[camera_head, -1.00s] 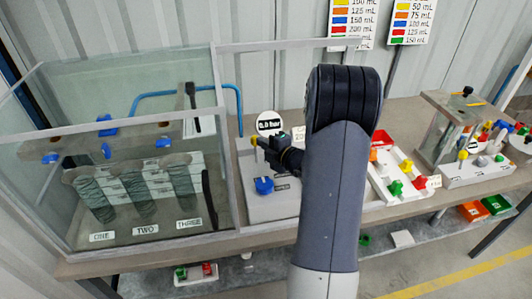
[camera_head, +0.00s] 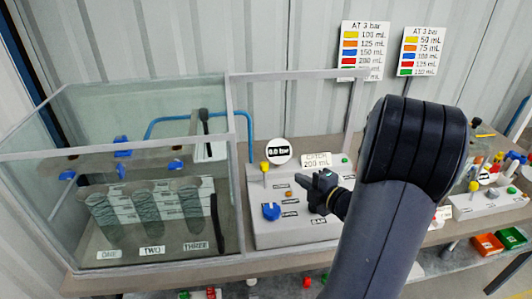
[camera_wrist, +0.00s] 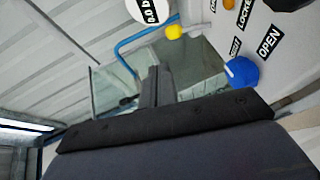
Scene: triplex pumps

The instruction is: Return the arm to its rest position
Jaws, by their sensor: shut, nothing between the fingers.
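My gripper (camera_head: 304,183) is in front of the control panel (camera_head: 258,236) in the head view, its fingers pointing left. It is shut and holds nothing. My grey and black arm covers much of the right side of that view. In the wrist view the gripper's dark body (camera_wrist: 165,130) fills the lower part, with the shut fingers (camera_wrist: 155,85) beyond it. A blue knob (camera_head: 271,211) and a yellow knob (camera_head: 264,167) are on the panel near the gripper. The blue knob (camera_wrist: 241,72) also shows in the wrist view, beside an "OPEN" label.
A glass-walled tank (camera_head: 232,150) with three cylinders stands left of the panel. A round gauge (camera_head: 279,151) reads 0.0 bar, and a card (camera_head: 316,160) reads "CATCH 200 mL". Orange and green bins (camera_head: 487,244) are low at the right. Colour charts (camera_head: 362,50) hang on the wall.

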